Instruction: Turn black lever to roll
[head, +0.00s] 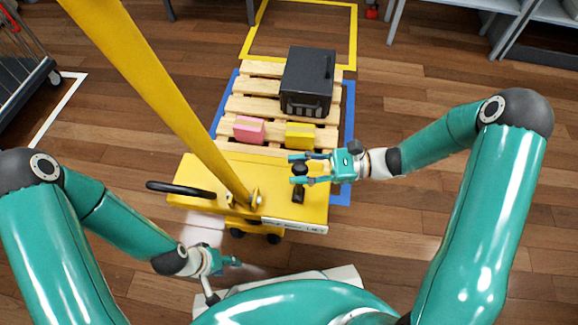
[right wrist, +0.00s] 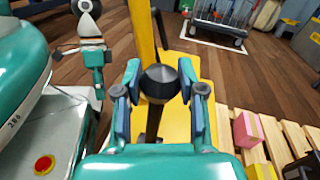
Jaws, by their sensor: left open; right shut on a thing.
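The black lever (head: 298,194) stands on the yellow deck (head: 225,169) of a wheeled machine, right of its slanted yellow mast. Its dark round knob (right wrist: 160,82) sits between the fingers of my right gripper (head: 296,170) in the right wrist view. That gripper is shut on the lever, reaching in from the right. The lower shaft shows below the knob, partly covered by the fingers. My left gripper (head: 234,262) is open and empty, low at the near side of the machine and apart from the lever.
A curved black handle (head: 180,189) sticks out at the deck's left. Behind stands a wooden pallet (head: 262,88) with a black box (head: 308,78), a pink block (head: 249,130) and a yellow block (head: 300,136). The tall yellow mast (head: 165,90) crosses the left side. Wood floor is clear left of the pallet.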

